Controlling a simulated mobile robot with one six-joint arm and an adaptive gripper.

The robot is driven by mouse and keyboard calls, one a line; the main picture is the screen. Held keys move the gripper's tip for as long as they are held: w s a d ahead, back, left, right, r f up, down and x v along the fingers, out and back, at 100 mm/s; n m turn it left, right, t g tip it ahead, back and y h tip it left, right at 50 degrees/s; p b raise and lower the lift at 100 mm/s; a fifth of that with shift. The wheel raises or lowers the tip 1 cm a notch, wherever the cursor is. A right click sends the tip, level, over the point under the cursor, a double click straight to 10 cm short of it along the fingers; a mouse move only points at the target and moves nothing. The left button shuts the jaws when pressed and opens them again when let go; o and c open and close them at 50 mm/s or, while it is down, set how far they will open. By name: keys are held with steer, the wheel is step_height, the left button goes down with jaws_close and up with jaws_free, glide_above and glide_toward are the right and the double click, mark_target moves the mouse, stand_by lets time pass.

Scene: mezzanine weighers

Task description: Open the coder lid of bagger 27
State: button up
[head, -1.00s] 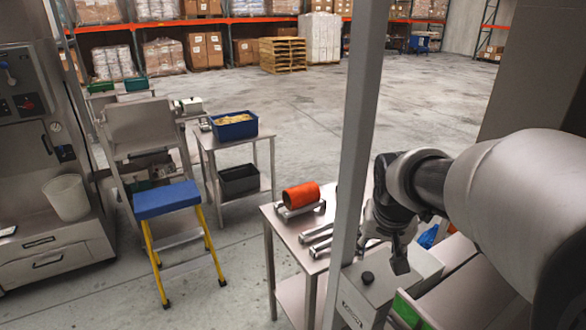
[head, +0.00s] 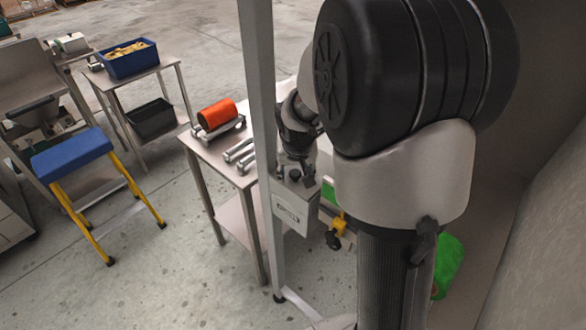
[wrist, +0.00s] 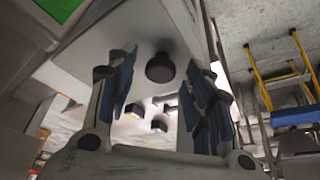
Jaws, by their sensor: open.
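The coder is a pale grey box (head: 292,210) with a dark label on its front, mounted beside the upright post. A black knob (head: 294,174) stands on its top, and the lid appears shut. In the wrist view the knob (wrist: 160,68) shows between my fingertips, with the pale lid face (wrist: 140,40) behind it. My gripper (wrist: 162,74) is open, with blue-padded fingers on either side of the knob; I cannot tell if they touch it. In the head view my gripper (head: 295,168) is over the box top, partly hidden by my arm.
A grey post (head: 258,120) rises right beside the coder. A steel table (head: 210,150) behind it holds an orange roll (head: 217,114) and metal bars (head: 240,152). A blue-topped yellow step stool (head: 72,155) stands at left on open floor.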

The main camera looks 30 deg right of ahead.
jaws_close()
stand_by(0.7)
